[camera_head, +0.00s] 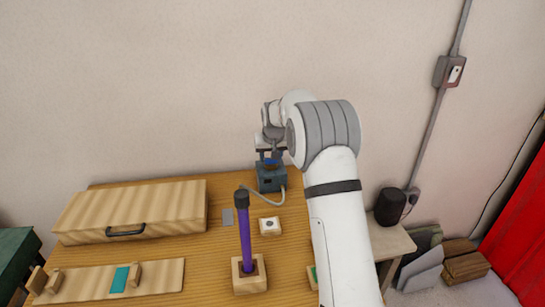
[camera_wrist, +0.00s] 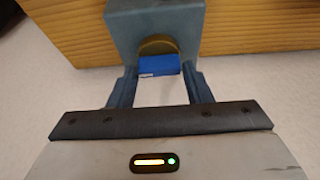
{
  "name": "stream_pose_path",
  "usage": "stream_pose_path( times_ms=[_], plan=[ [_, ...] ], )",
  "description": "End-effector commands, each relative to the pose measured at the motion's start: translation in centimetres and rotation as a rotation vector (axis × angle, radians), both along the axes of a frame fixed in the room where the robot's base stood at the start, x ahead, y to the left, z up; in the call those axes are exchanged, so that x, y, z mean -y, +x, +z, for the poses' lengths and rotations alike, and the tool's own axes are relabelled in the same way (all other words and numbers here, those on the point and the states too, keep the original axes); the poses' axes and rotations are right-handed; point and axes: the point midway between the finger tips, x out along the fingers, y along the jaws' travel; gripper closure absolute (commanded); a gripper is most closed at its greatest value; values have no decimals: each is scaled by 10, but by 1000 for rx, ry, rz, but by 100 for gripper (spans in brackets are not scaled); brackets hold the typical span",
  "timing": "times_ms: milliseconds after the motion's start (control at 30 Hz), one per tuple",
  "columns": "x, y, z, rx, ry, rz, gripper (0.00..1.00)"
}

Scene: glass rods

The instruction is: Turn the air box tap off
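The air box (camera_head: 270,180) is a small blue-grey box at the back of the wooden table, and it fills the top middle of the wrist view (camera_wrist: 155,18). Its tap has a blue handle (camera_wrist: 159,65) in front of a round brass-coloured part (camera_wrist: 158,46). My gripper (camera_wrist: 158,76) has one finger on each side of the blue handle, with narrow gaps showing, so it looks open and not clamped. In the head view my gripper (camera_head: 271,151) is just above the box, and my arm partly hides the area.
A grey hose (camera_head: 284,198) leaves the box. A purple rod (camera_head: 244,238) stands in a wooden block (camera_head: 249,284) in front. A small white-topped block (camera_head: 270,226) lies between. A wooden case (camera_head: 130,208) lies on the left. The wall is close behind.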

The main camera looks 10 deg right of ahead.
Motion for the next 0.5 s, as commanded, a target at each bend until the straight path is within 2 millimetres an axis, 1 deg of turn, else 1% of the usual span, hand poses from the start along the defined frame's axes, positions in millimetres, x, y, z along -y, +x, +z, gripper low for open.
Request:
stream_pose_path(
  times_ms=[33, 200, 400, 500],
  plan=[
    [0, 0, 0, -1, 0, 0, 51],
    [0, -1, -1, -4, 0, 1, 37],
    [0, -1, -2, -5, -1, 1, 37],
    [0, -3, 2, -5, -1, 1, 37]
  ],
)
